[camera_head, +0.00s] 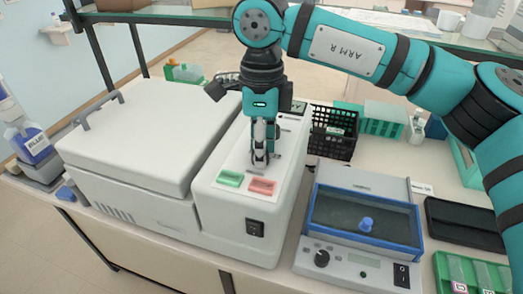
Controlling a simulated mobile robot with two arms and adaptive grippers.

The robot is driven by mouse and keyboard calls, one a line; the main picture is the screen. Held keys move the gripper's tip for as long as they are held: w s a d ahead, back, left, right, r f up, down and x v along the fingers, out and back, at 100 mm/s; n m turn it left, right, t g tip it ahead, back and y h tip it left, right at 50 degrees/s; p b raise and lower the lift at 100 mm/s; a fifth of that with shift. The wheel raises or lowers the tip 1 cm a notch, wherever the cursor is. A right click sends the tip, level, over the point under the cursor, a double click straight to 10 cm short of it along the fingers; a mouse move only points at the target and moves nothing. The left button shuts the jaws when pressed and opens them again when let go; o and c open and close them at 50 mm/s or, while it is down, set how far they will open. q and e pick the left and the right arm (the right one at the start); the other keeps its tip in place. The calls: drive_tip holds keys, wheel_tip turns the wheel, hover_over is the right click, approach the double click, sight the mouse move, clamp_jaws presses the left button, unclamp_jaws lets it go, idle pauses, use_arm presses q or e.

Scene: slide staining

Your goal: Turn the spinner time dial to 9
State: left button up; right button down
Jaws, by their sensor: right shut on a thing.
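The spinner appears to be the large white machine with a closed lid (140,130) and a control panel (222,202) on its right side. The panel has a green button (230,179), a red button (262,187) and a black power switch (255,228) on its front face. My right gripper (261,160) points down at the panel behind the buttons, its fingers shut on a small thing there. That thing is mostly hidden by the fingers; it sits where a dial could be, but its setting cannot be read. My left gripper is not in view.
A black basket (335,133) and green rack (384,122) stand behind. A black tray (465,222) lies at right. A glass shelf (180,16) spans the back.

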drive_tip(key=shift+r, duration=0.1)
idle(0.3)
drive_tip(key=c, duration=1)
unclamp_jaws()
drive_tip(key=shift+o, duration=0.2)
wheel_tip(320, 180, up, 12)
drive_tip(key=shift+w, duration=0.3)
